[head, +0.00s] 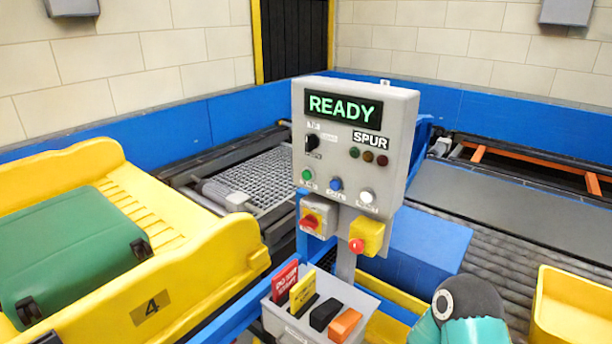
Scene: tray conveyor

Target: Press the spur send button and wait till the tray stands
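A grey control panel (318,225) stands upright in the middle, with a lit green READY display (344,107) and the label SPUR. Below are a black selector knob (312,142), a green button (307,175), a blue button (336,184) and a white button (366,197). Their small labels are too blurred to read, so I cannot tell which one is the send button. A yellow tray (215,262) marked 4 is at the left and holds a green suitcase (70,255). Neither of my grippers shows; part of my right arm is at the bottom right.
A red knob on a grey box (313,215) and a red knob on a yellow box (367,236) sit under the buttons. A grey holder (293,318) with several coloured cards stands in front. Another yellow tray (580,310) is at the right edge, by a roller conveyor (480,250).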

